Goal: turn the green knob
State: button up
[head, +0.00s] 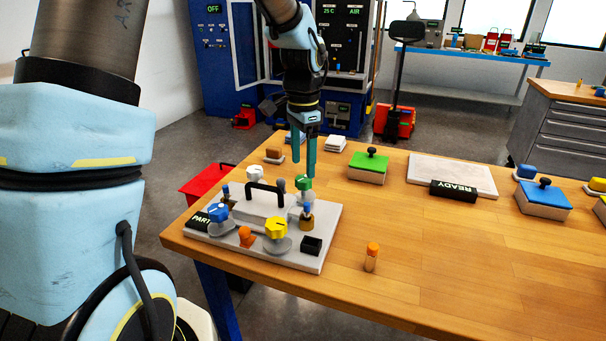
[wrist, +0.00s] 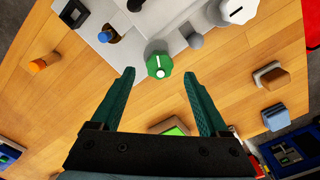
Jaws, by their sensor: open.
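The green knob (head: 303,184) sits on a round base at the far right corner of the grey panel (head: 318,240) on the table. In the wrist view the green knob (wrist: 159,66) shows a white mark and lies ahead of my fingertips, roughly midway between them. My gripper (head: 304,170) points down over the panel's far right corner, with its teal fingers at or just above the knob. In the wrist view my gripper (wrist: 159,74) is open and empty. I cannot tell whether a finger touches the knob.
A blue knob (head: 218,212), a yellow knob (head: 276,228), a white knob (head: 254,173) and a black handle (head: 266,187) stand on the same panel. An orange-capped vial (head: 371,257) stands to the right. A green-topped block (head: 369,167) is behind.

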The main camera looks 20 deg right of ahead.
aim_at(303, 178)
notch_tip(303, 178, up, 7)
jog(key=shift+f+b, duration=0.15)
jog(key=shift+b, duration=0.3)
dwell(0.4)
